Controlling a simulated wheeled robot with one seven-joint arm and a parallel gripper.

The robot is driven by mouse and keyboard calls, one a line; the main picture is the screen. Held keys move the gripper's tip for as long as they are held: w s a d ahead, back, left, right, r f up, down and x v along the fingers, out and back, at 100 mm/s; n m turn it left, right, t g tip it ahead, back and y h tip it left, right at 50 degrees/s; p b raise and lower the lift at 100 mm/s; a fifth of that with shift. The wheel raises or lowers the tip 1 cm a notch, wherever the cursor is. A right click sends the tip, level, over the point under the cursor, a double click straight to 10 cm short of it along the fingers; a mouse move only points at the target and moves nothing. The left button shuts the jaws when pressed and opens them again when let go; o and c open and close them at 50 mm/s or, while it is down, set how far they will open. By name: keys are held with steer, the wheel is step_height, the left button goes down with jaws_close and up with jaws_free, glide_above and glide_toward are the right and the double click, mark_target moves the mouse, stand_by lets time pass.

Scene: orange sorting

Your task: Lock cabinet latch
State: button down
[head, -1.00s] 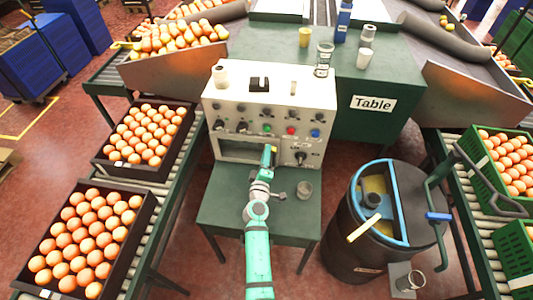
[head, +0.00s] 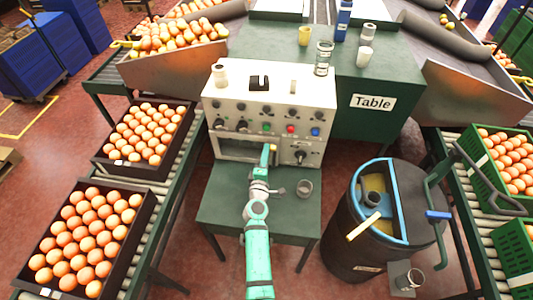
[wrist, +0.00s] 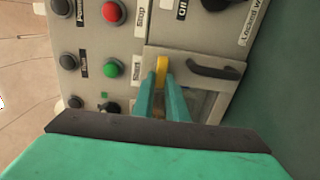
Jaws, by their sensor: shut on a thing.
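The cream control cabinet (head: 230,105) stands on a small green table, and its front also fills the upper wrist view (wrist: 125,25). Its small door (wrist: 153,55) has a window and a black handle (wrist: 215,69). A yellow latch piece (wrist: 162,66) sits at the door's edge, beside the handle. My gripper (wrist: 163,84) is shut on this yellow latch; the teal fingers hide its lower part. In the head view my gripper (head: 265,165) reaches the cabinet's lower front, right of the window opening. How far the latch is turned is hard to tell.
A red button (wrist: 111,11), a green button (wrist: 111,68) and black knobs lie close to my fingers.

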steer(key=c, duration=1.8)
jaws_free()
steer(key=shift+w, duration=0.15)
steer(key=shift+o, duration=0.2)
steer(key=v, duration=1)
steer(key=shift+s, duration=0.35)
